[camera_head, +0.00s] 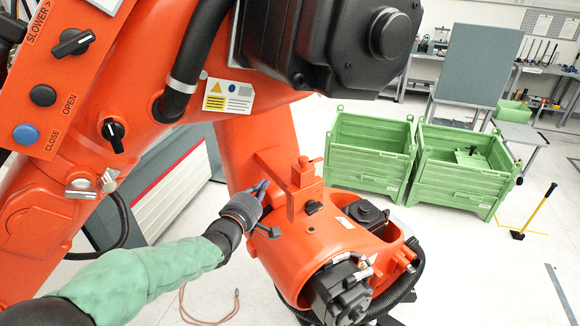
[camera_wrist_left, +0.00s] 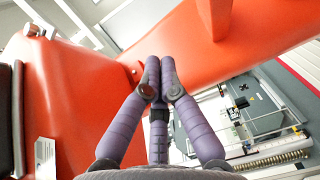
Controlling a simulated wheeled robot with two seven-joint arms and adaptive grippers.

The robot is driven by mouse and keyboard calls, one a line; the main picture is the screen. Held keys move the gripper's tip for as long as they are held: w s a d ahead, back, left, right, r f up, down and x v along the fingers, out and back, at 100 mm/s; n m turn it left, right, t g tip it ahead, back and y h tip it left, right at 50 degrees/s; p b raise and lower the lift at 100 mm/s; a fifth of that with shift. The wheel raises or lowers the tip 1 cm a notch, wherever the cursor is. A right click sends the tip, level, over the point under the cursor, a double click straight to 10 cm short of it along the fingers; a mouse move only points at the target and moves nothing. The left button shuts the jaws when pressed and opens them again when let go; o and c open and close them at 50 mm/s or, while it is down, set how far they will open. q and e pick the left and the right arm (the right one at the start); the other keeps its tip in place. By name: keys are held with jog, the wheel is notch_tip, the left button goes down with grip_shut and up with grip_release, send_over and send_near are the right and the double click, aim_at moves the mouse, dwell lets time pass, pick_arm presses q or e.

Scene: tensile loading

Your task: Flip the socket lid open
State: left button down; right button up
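My left gripper (camera_head: 262,187) reaches in from the left in the camera_head view, beside the orange robot arm's upright bracket (camera_head: 300,190). In the left wrist view, its purple fingers (camera_wrist_left: 155,62) come together at the tips, with nothing visible between them. They point toward the orange arm surface (camera_wrist_left: 190,60). A small dark fitting (camera_head: 313,207) sits on the orange housing just right of the bracket. I cannot tell whether it is the socket lid, and no lid is clearly recognisable in either view. My right gripper is not in view.
The large orange arm fills the upper left, with a control panel (camera_head: 55,100) of knobs and buttons. A black motor (camera_head: 340,290) and cables sit at the lower centre. Green crates (camera_head: 370,145) and a yellow-handled tool (camera_head: 540,210) stand on the floor at right.

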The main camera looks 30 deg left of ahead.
aim_at(303, 163)
pick_arm(q)
jog(key=shift+w+d+f+p, duration=0.15)
jog(key=shift+w+p, duration=0.35)
jog(key=shift+w, duration=1.7)
jog(key=shift+w+d+f+p, duration=0.1)
jog(key=shift+w+p, duration=0.35)
jog(key=shift+w, duration=1.7)
jog(key=shift+w+d+f+p, duration=0.15)
jog(key=shift+w+p, duration=0.35)
jog(key=shift+w, duration=1.7)
